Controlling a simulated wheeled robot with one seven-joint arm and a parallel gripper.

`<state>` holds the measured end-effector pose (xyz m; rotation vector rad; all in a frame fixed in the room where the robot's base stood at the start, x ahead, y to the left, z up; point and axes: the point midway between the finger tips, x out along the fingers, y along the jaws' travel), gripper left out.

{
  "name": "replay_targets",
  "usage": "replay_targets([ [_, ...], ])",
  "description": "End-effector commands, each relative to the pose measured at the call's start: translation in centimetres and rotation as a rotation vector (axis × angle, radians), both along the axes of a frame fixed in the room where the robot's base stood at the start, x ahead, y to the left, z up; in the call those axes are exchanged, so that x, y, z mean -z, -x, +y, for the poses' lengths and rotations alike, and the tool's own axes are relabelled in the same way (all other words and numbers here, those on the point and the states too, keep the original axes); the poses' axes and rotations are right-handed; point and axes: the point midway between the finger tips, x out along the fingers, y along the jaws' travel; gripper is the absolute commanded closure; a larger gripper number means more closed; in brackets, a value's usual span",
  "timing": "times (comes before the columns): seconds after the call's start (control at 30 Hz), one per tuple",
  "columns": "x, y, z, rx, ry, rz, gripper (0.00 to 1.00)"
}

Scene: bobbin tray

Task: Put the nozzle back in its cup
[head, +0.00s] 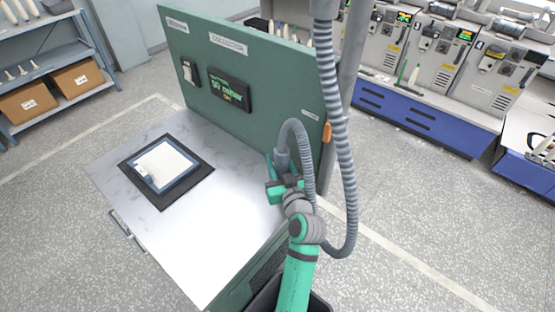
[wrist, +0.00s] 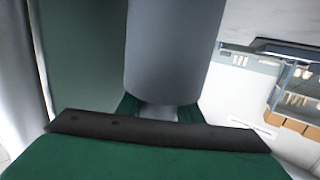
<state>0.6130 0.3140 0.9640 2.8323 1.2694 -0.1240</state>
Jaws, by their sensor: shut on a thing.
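The nozzle (head: 282,160) is a grey tube at the end of a ribbed grey hose, at the right end of the workbench beside the green panel. My gripper (head: 284,184) is shut on it, and the hose arcs up from it. In the wrist view the nozzle (wrist: 172,50) is a wide grey cylinder with a narrower lower part between the jaws, roughly upright. I cannot make out the cup clearly; my gripper and the nozzle cover that corner. I cannot tell whether the nozzle touches a cup.
The ribbed hose (head: 342,120) hangs in a loop right of my arm. The green panel (head: 245,52) stands along the bench's back edge, with an orange piece (head: 327,132) at its right edge. A dark-framed tray (head: 200,180) lies on the bench (head: 225,235), which is otherwise clear.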

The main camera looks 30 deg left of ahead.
Motion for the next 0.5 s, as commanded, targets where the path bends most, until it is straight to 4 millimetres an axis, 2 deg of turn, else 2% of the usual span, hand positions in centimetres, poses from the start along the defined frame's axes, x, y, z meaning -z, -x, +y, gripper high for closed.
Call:
replay_targets([
  [0.3,0.55,0.01,0.01,0.000,0.000,0.000,1.00],
  [0.33,0.54,0.01,0.01,0.000,0.000,0.000,0.63],
  [0.4,0.55,0.01,0.01,0.000,0.001,0.001,0.46],
  [0.5,0.56,-0.01,-0.01,0.000,0.001,0.001,0.46],
])
